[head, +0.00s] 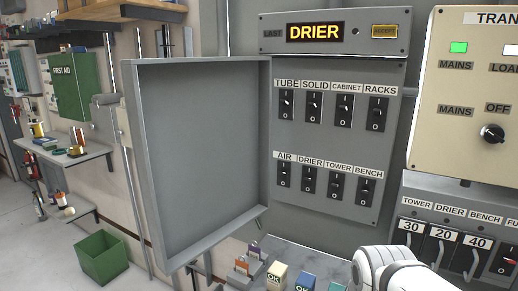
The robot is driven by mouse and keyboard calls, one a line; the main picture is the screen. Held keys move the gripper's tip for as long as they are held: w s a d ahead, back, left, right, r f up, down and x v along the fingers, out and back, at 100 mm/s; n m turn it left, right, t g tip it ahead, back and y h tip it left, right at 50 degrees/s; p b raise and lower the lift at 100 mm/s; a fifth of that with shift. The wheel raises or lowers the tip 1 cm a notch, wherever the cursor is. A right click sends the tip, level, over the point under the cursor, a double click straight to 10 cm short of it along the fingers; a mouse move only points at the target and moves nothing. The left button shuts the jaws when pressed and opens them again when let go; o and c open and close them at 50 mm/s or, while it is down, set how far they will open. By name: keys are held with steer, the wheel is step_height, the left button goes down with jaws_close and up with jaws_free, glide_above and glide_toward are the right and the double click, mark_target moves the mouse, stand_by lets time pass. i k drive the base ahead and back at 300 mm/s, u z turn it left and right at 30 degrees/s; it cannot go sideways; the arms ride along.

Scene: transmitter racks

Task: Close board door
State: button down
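The board door (195,160) is a grey, shallow, tray-like panel. It stands swung open to the left of the switch board (325,145), with its inner face showing. Its hinge side is along the board's left edge. The board shows two rows of black switches under labels such as TUBE, SOLID, AIR and BENCH. A white link of my arm shows at the bottom right, apart from the door. My gripper is not in view.
Below the board is a grey surface with several small coloured blocks (277,275). A cream transmitter panel (470,90) and a row of levers (440,245) stand at right. At left are a wall shelf (70,160), a green first aid box (72,90) and a green bin (101,257).

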mark_target(200, 127)
steer(key=z, duration=3.05)
steer(key=k, duration=3.05)
steer(key=u, duration=1.5)
steer(key=i, duration=0.95)
steer(key=u, duration=0.1)
